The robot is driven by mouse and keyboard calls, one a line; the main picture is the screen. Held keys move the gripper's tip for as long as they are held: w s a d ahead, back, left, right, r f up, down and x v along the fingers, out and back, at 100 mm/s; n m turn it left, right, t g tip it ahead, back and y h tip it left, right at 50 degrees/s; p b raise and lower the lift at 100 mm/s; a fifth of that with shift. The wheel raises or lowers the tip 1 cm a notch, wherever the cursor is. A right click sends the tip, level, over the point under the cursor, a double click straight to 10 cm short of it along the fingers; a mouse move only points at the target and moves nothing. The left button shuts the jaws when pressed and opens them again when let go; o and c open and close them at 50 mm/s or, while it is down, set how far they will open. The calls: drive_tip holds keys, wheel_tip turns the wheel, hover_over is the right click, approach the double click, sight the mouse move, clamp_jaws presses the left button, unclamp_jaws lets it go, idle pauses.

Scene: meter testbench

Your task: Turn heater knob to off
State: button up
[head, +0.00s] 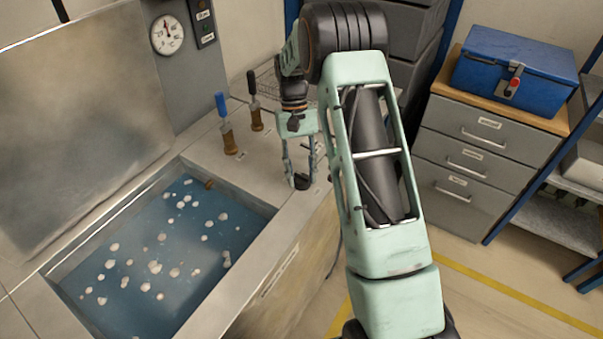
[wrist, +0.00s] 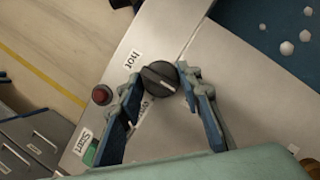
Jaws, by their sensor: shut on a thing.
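The heater knob (wrist: 158,77) is a round black knob with a raised grip bar on the pale bench top, seen from above in the wrist view. In the head view the dark knob (head: 302,183) sits at the tips of my gripper (head: 301,168). In the wrist view the two fingers of my gripper (wrist: 161,83) stand on either side of the knob, closed on it. A "hot" label (wrist: 132,59) lies beside the knob. Another label (wrist: 146,106) near the knob is partly hidden. Which label the knob points to is hard to tell.
A red button (wrist: 101,95) and a green button (wrist: 91,152) with a "Start" label sit near my gripper. A blue water basin (head: 150,265) is left of the knob. Two upright valve handles (head: 226,125) stand behind it. Grey drawers (head: 480,150) stand at the right.

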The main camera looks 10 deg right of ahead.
drive_tip(key=o, duration=1.2)
drive_tip(key=shift+c, duration=0.2)
drive_tip(key=v, duration=1.2)
